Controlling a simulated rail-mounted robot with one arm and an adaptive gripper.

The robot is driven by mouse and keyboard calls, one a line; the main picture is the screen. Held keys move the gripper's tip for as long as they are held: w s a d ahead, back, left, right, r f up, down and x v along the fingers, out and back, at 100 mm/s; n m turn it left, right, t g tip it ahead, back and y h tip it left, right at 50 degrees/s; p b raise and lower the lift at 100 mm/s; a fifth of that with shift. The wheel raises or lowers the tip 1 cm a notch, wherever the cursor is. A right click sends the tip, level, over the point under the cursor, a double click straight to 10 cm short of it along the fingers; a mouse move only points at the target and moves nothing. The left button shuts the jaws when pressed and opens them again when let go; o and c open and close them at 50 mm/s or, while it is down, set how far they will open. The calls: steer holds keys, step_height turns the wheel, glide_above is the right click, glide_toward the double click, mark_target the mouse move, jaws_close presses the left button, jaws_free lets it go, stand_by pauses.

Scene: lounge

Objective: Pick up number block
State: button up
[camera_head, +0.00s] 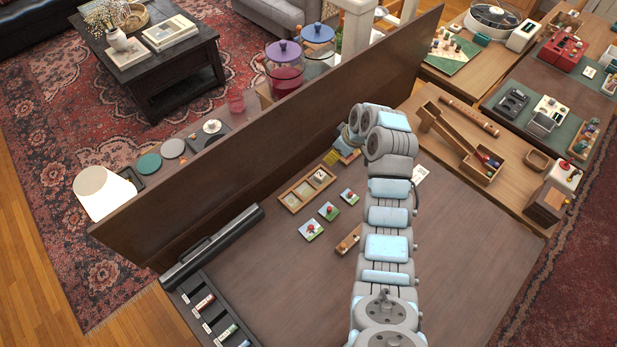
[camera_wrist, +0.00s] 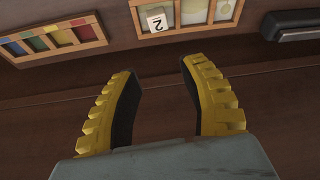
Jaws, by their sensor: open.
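The number block (camera_wrist: 157,19) is a small white cube with a dark "2" on its visible face. It sits in one compartment of a shallow wooden tray (camera_wrist: 190,31), at the top of the wrist view. In the head view the tray (camera_head: 314,196) lies on the dark tabletop beside the raised wooden panel. My gripper (camera_wrist: 158,68) has two yellow, ridged fingers with dark pads, spread apart with nothing between them. The block shows beyond the fingertips, apart from them.
A second tray with coloured compartments (camera_wrist: 50,40) is left of the block's tray in the wrist view. A dark case (camera_wrist: 285,24) is on the right. In the head view, several small picture tiles (camera_head: 329,211) and a wooden piece (camera_head: 348,240) lie near the tray.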

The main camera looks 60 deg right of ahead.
glide_above(319, 173)
steer(key=s, duration=0.1)
steer(key=shift+s+a+f, duration=0.1)
steer(key=shift+f, duration=2.65)
steer(key=shift+s+a+f, duration=0.1)
steer(key=shift+f, duration=2.65)
steer(key=shift+s+b+x, duration=0.2)
steer(key=shift+b+x, duration=0.1)
steer(key=shift+x, duration=0.65)
steer(key=shift+s+b+x, duration=0.2)
steer(key=shift+b+x, duration=0.1)
steer(key=shift+x, duration=0.65)
steer(key=shift+b+x, duration=0.7)
steer(key=shift+x, duration=0.15)
steer(key=c, duration=0.6)
